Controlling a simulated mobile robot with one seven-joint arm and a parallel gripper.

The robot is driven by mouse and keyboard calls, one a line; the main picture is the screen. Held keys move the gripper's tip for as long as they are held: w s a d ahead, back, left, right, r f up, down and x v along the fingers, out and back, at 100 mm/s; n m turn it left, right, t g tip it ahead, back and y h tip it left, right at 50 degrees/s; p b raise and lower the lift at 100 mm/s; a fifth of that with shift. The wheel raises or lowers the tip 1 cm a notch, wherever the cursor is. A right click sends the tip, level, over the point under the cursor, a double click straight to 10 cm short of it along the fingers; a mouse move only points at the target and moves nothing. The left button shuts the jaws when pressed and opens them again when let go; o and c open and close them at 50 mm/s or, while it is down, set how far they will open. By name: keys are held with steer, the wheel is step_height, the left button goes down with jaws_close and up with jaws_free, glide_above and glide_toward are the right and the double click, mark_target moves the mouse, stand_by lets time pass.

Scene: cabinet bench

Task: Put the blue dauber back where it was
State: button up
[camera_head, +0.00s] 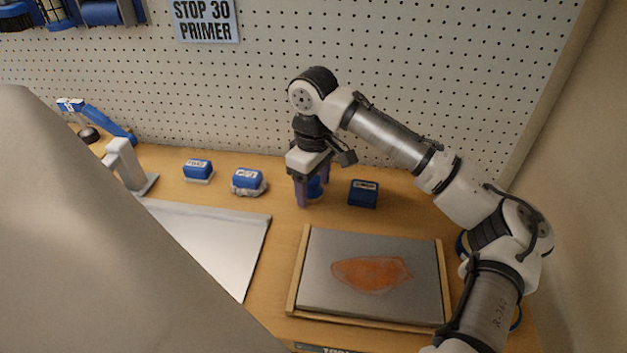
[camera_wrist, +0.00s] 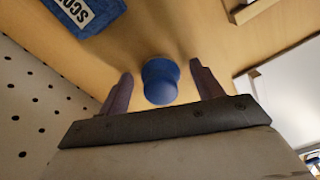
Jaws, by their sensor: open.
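The blue dauber (camera_head: 316,187) stands on the wooden bench near the pegboard, partly hidden behind my gripper in the head view. In the wrist view the dauber (camera_wrist: 160,80) shows its round blue knob between the two fingers. My gripper (camera_head: 306,200) points down over it with its purple fingers apart on either side. In the wrist view my gripper (camera_wrist: 165,84) is open, and a gap shows between each finger and the dauber. I cannot tell for certain what surface lies directly under the dauber.
A blue labelled block (camera_head: 363,194) lies close to the right of the gripper. Blue-topped blocks (camera_head: 248,180) (camera_head: 198,169) stand to the left. A wood-edged tray (camera_head: 300,262) with an orange patch (camera_head: 371,273) lies in front. A pale sheet (camera_head: 215,240) lies to the left.

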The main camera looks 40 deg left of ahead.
step_height(320, 180, up, 12)
steer(key=shift+r, duration=0.15)
stand_by(0.4)
